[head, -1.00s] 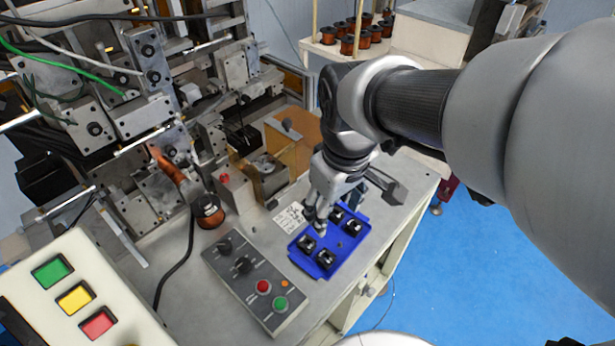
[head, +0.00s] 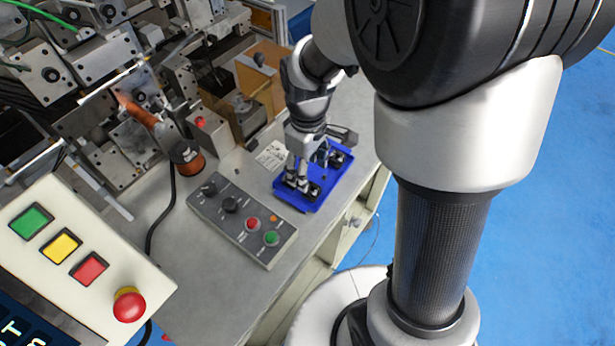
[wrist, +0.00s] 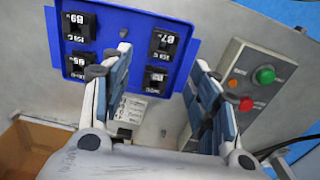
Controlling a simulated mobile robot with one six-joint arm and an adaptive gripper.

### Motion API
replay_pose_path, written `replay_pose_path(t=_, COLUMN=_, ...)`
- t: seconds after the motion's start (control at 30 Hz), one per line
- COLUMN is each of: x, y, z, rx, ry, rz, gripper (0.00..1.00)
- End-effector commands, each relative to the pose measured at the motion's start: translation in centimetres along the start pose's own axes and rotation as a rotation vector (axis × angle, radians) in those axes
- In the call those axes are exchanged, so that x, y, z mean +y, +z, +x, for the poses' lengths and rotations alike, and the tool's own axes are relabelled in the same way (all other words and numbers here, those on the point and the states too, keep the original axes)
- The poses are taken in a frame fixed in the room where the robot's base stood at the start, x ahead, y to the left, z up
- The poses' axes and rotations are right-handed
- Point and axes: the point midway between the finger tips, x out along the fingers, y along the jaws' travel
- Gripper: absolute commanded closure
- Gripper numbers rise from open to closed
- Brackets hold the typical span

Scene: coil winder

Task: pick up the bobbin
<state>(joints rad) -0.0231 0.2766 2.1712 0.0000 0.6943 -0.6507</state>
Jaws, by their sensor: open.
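Several black bobbins with white printed labels sit in a blue tray (head: 329,181) on the bench. The wrist view shows the same tray (wrist: 123,14) with one bobbin (wrist: 156,78) between my fingers and another (wrist: 166,42) just beyond it. Two more, one being the bobbin (wrist: 79,24), lie left of the fingers. My gripper (wrist: 160,57) is open and empty, its fingers apart on either side of the near right bobbin. In the head view my gripper (head: 297,177) points down at the tray and hides part of the bobbins. I cannot tell whether the fingers touch anything.
A control box (head: 240,218) with knobs and buttons lies close left of the tray. A copper-wound spool (head: 186,160) and the winder stand behind left. A cardboard-coloured box (head: 262,82) is behind my gripper. A large button panel (head: 75,245) fills the lower left.

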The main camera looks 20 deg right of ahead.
Motion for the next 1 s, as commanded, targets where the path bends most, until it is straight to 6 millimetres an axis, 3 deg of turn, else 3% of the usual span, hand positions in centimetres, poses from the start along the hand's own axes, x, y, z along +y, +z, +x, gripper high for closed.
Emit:
replay_pose_path(t=0.27, x=-0.1, y=0.1, z=1.8, rx=0.0, ry=0.0, rz=0.0, gripper=0.45)
replay_pose_path(t=0.6, x=-0.2, y=0.2, z=6.3, rx=-0.001, ry=-0.001, rz=0.001, gripper=0.45)
replay_pose_path(t=0.83, x=-0.2, y=0.2, z=6.3, rx=0.001, ry=0.001, rz=0.001, gripper=0.46)
replay_pose_path(t=1.0, x=-0.2, y=0.2, z=6.3, rx=0.001, ry=0.001, rz=0.001, gripper=0.57)
